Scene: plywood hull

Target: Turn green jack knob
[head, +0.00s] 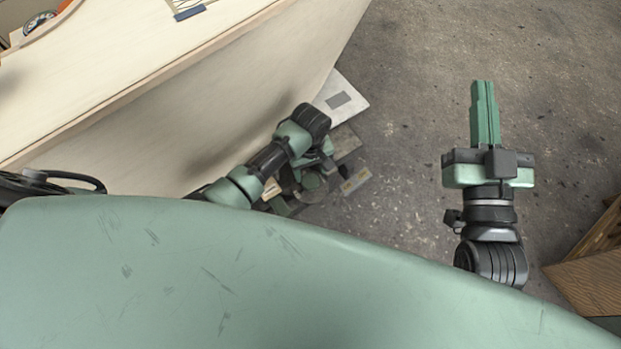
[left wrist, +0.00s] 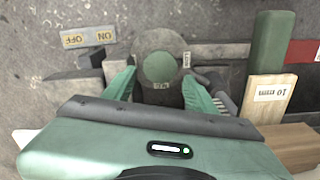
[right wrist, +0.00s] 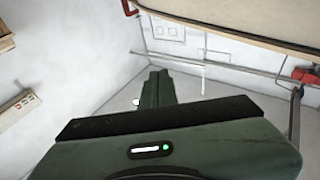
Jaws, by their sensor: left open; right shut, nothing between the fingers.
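The jack's knob (left wrist: 158,67) is a round green disc with a dark grey collar, seen from above in the left wrist view. My left gripper (left wrist: 158,88) is open, with one green finger on each side of the knob. I cannot tell whether the fingers touch it. In the head view my left arm's wrist mostly hides this spot beside the hull. My right gripper (head: 485,90) is shut and empty, held over bare floor at the right; its closed fingers also show in the right wrist view (right wrist: 157,90).
An ON/OFF plate (left wrist: 88,40) lies close to the knob. The plywood hull (head: 200,115) rises beside my left arm. A wooden crate (head: 595,280) is at lower right.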

